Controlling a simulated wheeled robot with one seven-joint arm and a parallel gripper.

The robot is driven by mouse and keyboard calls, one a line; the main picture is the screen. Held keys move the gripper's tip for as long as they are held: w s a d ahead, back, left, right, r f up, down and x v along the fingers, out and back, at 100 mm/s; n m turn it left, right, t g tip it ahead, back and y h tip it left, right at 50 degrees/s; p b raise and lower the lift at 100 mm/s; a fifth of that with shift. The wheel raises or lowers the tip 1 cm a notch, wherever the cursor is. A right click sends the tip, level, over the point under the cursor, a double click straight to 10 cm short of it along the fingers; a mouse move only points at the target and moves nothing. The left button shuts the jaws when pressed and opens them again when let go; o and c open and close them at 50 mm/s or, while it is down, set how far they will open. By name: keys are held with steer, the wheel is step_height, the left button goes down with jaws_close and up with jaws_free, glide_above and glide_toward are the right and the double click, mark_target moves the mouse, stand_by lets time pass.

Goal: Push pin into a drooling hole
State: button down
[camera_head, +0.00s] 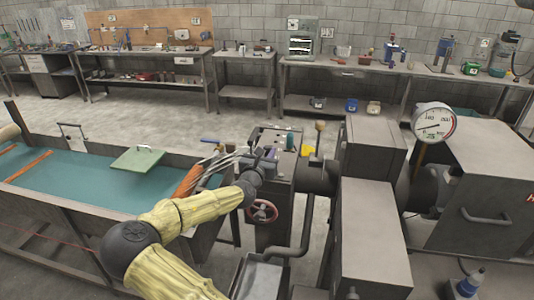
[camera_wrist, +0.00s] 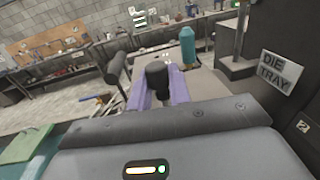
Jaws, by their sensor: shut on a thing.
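My gripper (camera_head: 268,158) is at the top of the grey machine (camera_head: 283,178), in the middle of the head view. In the wrist view its purple-grey fingers (camera_wrist: 160,97) are closed around a dark piece with a rounded black head (camera_wrist: 157,74), which seems to be the pin. The gripper's broad grey body fills the bottom of the wrist view. The pin's lower end is hidden. I cannot make out the hole in either view, nor tell whether the pin is in it.
A teal bottle (camera_wrist: 187,46) stands just beyond the fingers. A dark knobbed part (camera_wrist: 115,68) is to their left. A "DIE TRAY" sign (camera_wrist: 281,71) is at right. A red handwheel (camera_head: 262,211) is below my gripper.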

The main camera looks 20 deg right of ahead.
stand_by(0.8)
steer(key=c, duration=1.2)
jaws_free()
steer(key=shift+s, duration=0.1)
steer(key=b+v, duration=0.4)
steer(key=v, duration=1.3)
steer(key=shift+b, duration=0.35)
steer(key=shift+a, duration=0.15)
